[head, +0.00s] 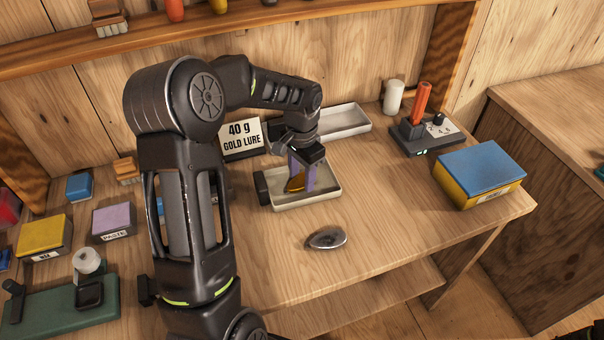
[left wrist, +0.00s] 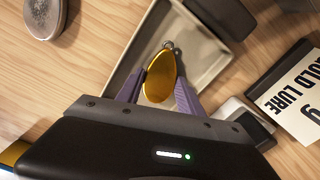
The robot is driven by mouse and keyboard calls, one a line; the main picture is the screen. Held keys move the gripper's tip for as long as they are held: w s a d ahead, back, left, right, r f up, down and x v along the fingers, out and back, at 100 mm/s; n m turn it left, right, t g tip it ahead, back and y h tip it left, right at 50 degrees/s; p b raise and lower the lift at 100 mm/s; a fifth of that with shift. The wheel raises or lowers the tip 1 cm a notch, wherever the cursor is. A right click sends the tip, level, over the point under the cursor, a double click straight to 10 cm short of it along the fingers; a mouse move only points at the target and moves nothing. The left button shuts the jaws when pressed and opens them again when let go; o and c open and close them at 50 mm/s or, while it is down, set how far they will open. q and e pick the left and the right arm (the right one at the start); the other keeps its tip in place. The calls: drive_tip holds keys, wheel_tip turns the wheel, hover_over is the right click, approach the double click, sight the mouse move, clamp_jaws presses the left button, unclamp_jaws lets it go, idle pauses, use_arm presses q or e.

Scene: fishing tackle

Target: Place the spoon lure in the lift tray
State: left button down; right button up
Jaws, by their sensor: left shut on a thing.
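The gold spoon lure (head: 295,184) is held upright between the purple fingers of my left gripper (head: 303,177). The left wrist view shows the lure (left wrist: 160,78) between both fingertips, its small ring end pointing away from the gripper. My left gripper is shut on it, over a shallow pale tray (head: 322,199) with a dark block at its left end. The tray also shows in the left wrist view (left wrist: 203,77). I cannot tell whether the lure touches the tray floor.
A silver lure (head: 326,238) lies on the bench in front of the tray. A sign reading "40 g GOLD LURE" (head: 241,139) stands behind it. Another pale tray (head: 344,122), a device with a red handle (head: 424,132) and a blue-yellow box (head: 480,175) are farther back and right.

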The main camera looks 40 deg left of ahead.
sight(302, 180)
use_arm(q)
drive_tip(key=shift+f, duration=0.15)
drive_tip(key=c, duration=0.7)
unclamp_jaws()
drive_tip(key=shift+c, duration=0.2)
wheel_tip(302, 180, up, 12)
drive_tip(key=b, duration=0.1)
idle(0.7)
